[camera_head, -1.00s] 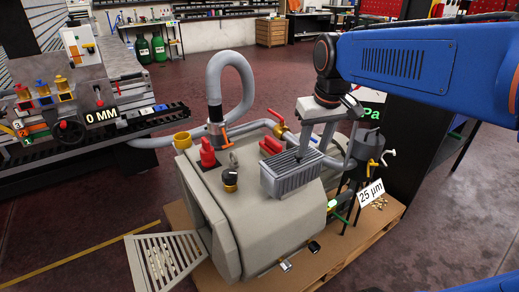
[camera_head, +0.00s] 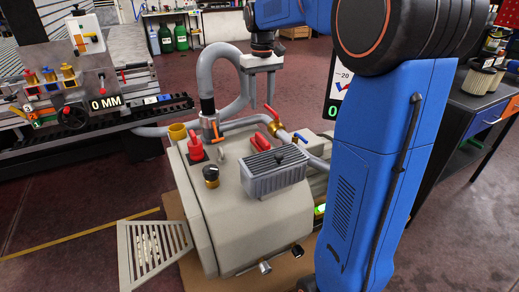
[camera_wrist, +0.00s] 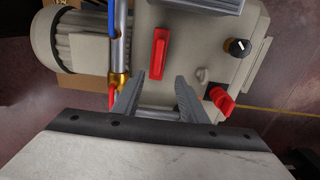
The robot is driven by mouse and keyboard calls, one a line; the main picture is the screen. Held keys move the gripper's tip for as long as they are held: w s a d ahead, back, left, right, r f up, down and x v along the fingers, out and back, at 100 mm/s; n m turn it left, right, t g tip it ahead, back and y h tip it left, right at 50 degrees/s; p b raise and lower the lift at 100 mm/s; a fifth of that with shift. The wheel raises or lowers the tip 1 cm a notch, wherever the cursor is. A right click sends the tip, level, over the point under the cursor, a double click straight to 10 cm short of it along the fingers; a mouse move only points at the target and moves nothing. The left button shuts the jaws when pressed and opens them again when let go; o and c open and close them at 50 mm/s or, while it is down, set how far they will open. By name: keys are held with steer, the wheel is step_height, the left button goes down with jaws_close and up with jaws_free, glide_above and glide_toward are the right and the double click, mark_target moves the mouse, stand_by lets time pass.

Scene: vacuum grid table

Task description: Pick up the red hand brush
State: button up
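A red, elongated piece (camera_head: 262,141) lies on top of the beige pump, behind the ribbed grey box. In the wrist view the red piece (camera_wrist: 159,53) shows a slot along its length. I see no bristles, so I cannot tell whether it is the hand brush. My gripper (camera_head: 262,103) points down above and behind the pump, with its two grey fingers apart. In the wrist view my gripper (camera_wrist: 160,82) is open and empty, and the red piece appears just beyond the gap between the fingertips.
The pump (camera_head: 262,215) carries a ribbed grey box (camera_head: 274,175), a red knob (camera_head: 196,147) and a black knob (camera_head: 211,174). A thick grey hose (camera_head: 207,75) loops up close to my gripper. A bench with a vise-like machine (camera_head: 90,85) stands left. My arm hides the right side.

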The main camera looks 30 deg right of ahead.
glide_above(262, 138)
step_height(262, 138, down, 11)
steer(key=shift+f, duration=0.1)
steer(key=shift+d+f, duration=0.1)
steer(key=shift+f, duration=2.55)
steer(key=c, duration=0.8)
